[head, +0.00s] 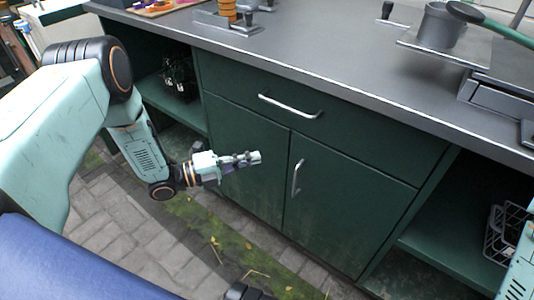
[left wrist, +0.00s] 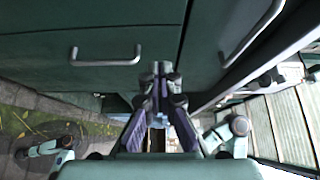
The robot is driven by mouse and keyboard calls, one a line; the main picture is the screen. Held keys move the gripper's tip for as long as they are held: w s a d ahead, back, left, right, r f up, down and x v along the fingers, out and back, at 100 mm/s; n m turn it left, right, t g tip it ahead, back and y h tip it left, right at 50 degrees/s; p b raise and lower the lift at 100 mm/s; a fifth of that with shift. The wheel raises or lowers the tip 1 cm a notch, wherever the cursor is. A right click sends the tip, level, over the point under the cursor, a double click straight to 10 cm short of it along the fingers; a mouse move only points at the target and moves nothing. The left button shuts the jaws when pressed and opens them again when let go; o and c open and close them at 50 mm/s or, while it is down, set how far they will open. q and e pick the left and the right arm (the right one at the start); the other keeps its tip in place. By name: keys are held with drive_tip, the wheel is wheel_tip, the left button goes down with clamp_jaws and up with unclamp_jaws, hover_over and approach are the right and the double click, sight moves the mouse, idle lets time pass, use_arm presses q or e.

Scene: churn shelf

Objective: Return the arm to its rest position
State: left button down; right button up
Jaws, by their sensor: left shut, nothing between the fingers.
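My left arm comes in from the left in the head view. My left gripper (head: 248,158) is shut and empty, its fingers together in front of the green cabinet's left door (head: 245,185). In the left wrist view the gripper's fingers (left wrist: 160,75) meet at their tips with nothing between them. They point toward the cabinet front, near a metal handle (left wrist: 105,61). I cannot tell the exact gap to the cabinet. At the right edge of the head view a pale green part of my body shows. No right gripper can be made out.
The cabinet has a drawer handle (head: 290,107) and a door handle (head: 297,178). The grey worktop (head: 330,75) carries a pot (head: 440,27) and other items. A wire basket (head: 503,232) sits on the right open shelf (head: 455,255). Paving (head: 115,225) and a mossy strip lie below.

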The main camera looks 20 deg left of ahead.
use_arm(q)
drive_tip(key=s+a+f+n+y, duration=0.2)
drive_tip(key=a+f+n+y, duration=0.3)
drive_tip(key=n, duration=0.6)
drive_tip(key=s+d+f+n+g+y+p, duration=0.25)
drive_tip(key=s+f+n+y, duration=0.35)
drive_tip(key=n, duration=0.4)
drive_tip(key=s+d+r+n+g+y+p, duration=0.1)
drive_tip(key=s+r+n+g, duration=0.1)
drive_tip(key=s, duration=1)
drive_tip(key=s+d+r+n+g+y+p, duration=0.1)
drive_tip(key=s+n+g, duration=0.4)
drive_tip(key=s, duration=0.8)
drive_tip(key=shift+s+d+r+g+y+p, duration=0.25)
drive_tip(key=shift+d+r+g+y+p, duration=0.15)
drive_tip(key=shift+g, duration=0.65)
